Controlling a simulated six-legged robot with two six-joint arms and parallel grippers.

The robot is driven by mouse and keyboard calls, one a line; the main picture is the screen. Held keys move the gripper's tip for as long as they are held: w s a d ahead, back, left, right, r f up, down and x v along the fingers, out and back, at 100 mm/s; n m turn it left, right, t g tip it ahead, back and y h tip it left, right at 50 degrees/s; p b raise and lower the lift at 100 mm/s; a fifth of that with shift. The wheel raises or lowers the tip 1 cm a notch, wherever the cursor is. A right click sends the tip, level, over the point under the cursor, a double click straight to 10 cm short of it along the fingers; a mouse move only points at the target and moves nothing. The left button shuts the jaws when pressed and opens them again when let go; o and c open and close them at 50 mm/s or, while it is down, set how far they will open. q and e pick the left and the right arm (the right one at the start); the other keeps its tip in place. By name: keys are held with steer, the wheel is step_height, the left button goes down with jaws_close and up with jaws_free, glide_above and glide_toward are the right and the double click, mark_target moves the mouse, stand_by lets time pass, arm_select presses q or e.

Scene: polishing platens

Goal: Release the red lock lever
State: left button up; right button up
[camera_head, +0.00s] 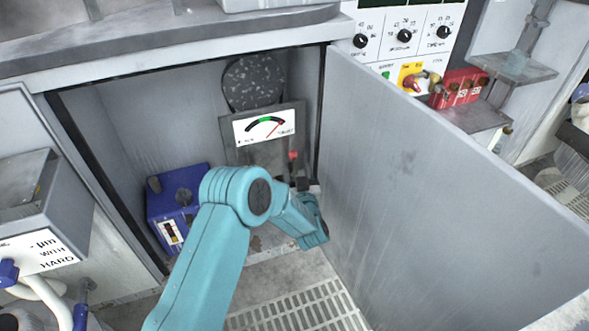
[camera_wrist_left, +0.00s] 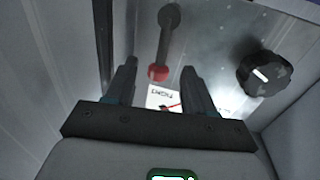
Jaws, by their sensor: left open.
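The red lock lever shows in the head view as a small red tip (camera_head: 293,155) on a dark stem, inside the open cabinet, to the right of and below the gauge. In the left wrist view the lever has a dark shaft and a red end (camera_wrist_left: 158,72). My left gripper (camera_wrist_left: 158,85) is open, with a finger on either side of the red end in that picture. I cannot tell whether either finger touches it. In the head view my teal left arm reaches into the cabinet and its fingers are hard to make out. My right gripper is not in view.
A gauge (camera_head: 264,126) with a needle sits behind the lever. A black knob (camera_wrist_left: 264,74) shows in the wrist view. A blue box (camera_head: 180,202) stands at the cabinet's left. The open door (camera_head: 430,180) bounds the right side. A floor grate (camera_head: 300,310) lies in front.

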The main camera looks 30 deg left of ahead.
mark_target(294, 163)
arm_select(q)
steer(key=shift+x, duration=1.45)
jaws_close()
